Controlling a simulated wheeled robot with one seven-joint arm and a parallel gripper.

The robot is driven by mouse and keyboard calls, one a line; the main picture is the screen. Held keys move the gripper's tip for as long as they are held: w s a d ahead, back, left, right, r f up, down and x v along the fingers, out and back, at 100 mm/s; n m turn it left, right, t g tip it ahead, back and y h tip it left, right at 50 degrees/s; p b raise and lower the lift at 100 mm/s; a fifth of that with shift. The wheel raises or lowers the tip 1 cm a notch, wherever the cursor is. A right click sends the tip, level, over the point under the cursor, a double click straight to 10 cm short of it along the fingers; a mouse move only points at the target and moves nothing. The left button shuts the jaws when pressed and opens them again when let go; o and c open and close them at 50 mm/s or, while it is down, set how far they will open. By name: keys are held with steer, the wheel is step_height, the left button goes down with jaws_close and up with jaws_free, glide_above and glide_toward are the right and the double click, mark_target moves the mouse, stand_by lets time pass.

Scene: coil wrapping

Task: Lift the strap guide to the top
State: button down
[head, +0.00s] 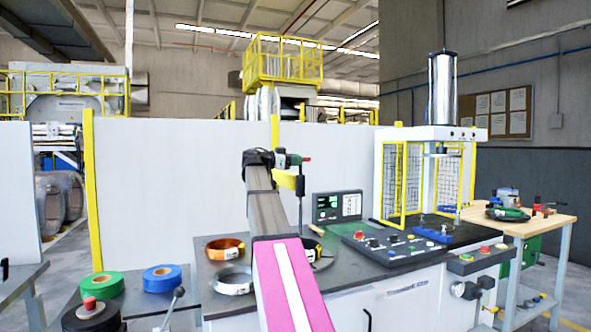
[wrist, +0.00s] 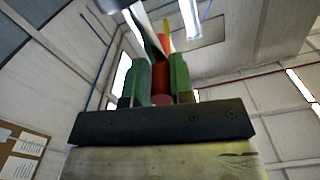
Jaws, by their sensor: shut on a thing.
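My gripper (head: 292,159) is raised above the bench at the end of my arm and points to the right in the head view. Its green fingers are shut around a red cylindrical part (wrist: 162,82), seen between them in the wrist view. The red end (head: 306,159) also shows past the fingers in the head view. I take this red part to be the strap guide's grip; the rest of the guide is not clear. A yellow piece (wrist: 167,32) shows beyond the fingers. A curved yellow part (head: 287,180) hangs just below the gripper; whether they touch is unclear.
A copper coil (head: 225,248) and a silver coil (head: 233,281) lie on the dark bench; another is partly behind my arm. Green (head: 102,286) and blue (head: 162,278) rolls are at left. A control panel (head: 390,243) and yellow-framed press (head: 400,180) stand right.

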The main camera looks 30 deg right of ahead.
step_height(320, 180, up, 19)
steer(key=shift+w+r, duration=0.15)
steer(key=shift+w, duration=0.05)
steer(key=c, duration=1.1)
jaws_free()
steer(key=shift+o, duration=0.2)
steer(key=shift+s+a, duration=0.1)
steer(key=shift+a, duration=0.05)
steer(key=a, duration=1)
steer(key=shift+w+a, duration=0.3)
steer(key=shift+w, duration=0.05)
steer(key=shift+s, duration=0.1)
